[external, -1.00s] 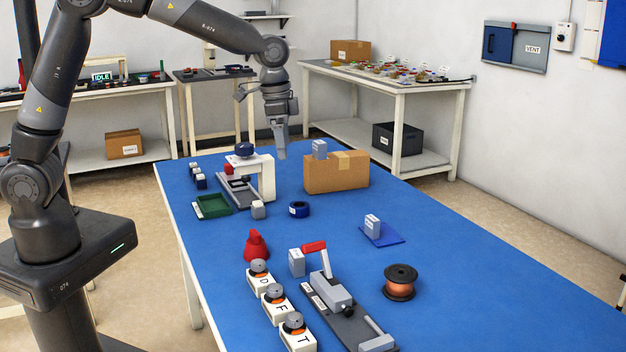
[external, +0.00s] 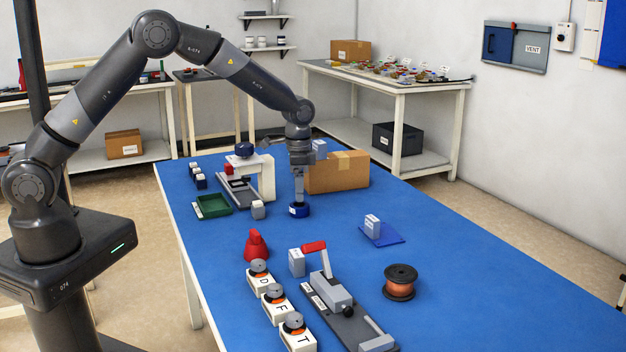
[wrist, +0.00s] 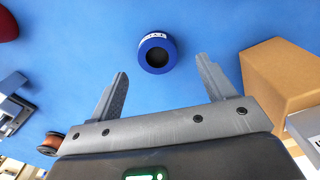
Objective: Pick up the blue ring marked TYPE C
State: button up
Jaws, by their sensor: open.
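A blue ring (external: 298,211) with a white label lies on the blue table in the external view. In the wrist view the ring (wrist: 143,55) shows its dark hole and a label too small to read surely. My gripper (external: 299,201) points down just above the ring in the external view. In the wrist view my gripper (wrist: 160,76) has its two fingers wide apart, with the ring centred between them and just beyond the tips. Nothing is held. I cannot tell the exact gap in height.
A cardboard box (external: 337,172) stands close to the right of my gripper. A grey and white press (external: 264,178), a green tray (external: 214,204) and a small grey block (external: 258,209) stand to the left.

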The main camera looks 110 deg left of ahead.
aim_at(299, 204)
notch_tip(299, 204, down, 5)
jog(key=shift+d+f, duration=0.1)
jog(key=shift+d, duration=0.05)
jog(key=c, duration=1.1)
